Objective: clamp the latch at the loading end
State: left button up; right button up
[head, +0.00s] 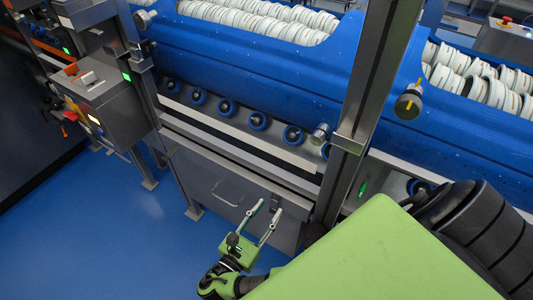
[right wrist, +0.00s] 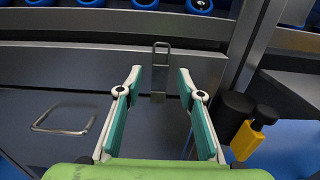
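A small metal latch with a slotted loop at its top (right wrist: 158,72) is mounted on the grey front panel, near the upright post, in the right wrist view. My right gripper (right wrist: 160,79) is open, with its two white-and-teal fingers apart. In that view the latch shows between and beyond the fingertips; I cannot tell how much gap lies between them. In the head view my right gripper (head: 267,211) is low in the middle, in front of the panel, and empty. My left gripper is not in view.
The grey panel carries a wire handle (right wrist: 62,118). A metal post (head: 362,110) rises beside the latch. A yellow-handled black part (right wrist: 247,138) sits close right of the fingers. Blue tubs (head: 245,70) hold white discs above rollers. Blue floor (head: 110,205) is clear at left.

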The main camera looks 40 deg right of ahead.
jog(key=shift+r, duration=2.6)
